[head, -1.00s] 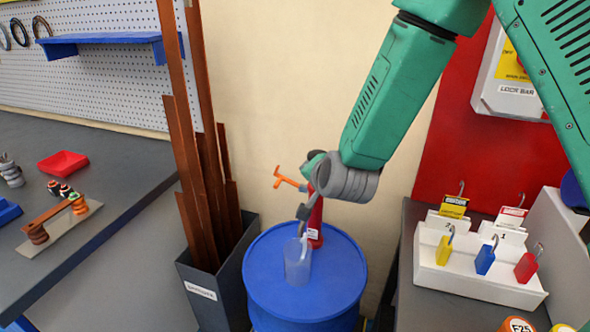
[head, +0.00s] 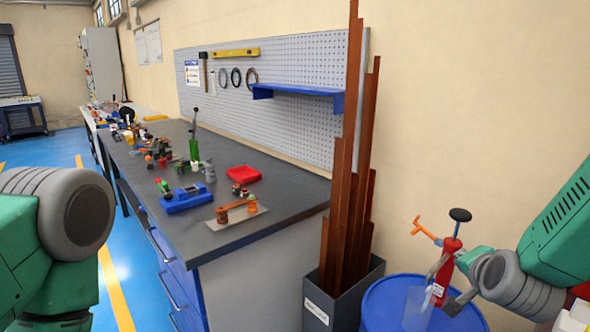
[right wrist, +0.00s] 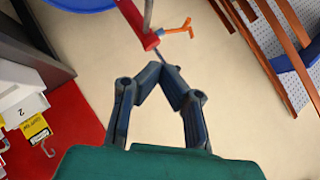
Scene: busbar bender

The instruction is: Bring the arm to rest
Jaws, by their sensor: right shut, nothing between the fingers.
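My right arm comes in at the lower right of the head view. Its gripper (head: 449,285) is beside a red tool (head: 447,258) with an orange handle and black knob, above the blue drum (head: 380,305). In the right wrist view the gripper (right wrist: 159,72) is shut, its fingertips meeting with nothing between them. The red tool (right wrist: 131,16) shows just beyond the tips there; I cannot tell whether they touch. Part of my left arm (head: 60,225) shows at the left edge of the head view, but its gripper is out of view.
A bin (head: 342,300) of tall copper bars stands left of the drum. A grey workbench (head: 265,222) holds a red tray (head: 244,174), a blue fixture (head: 187,198) and several small parts. A blue shelf (head: 300,94) juts from the pegboard. Blue floor lies open at left.

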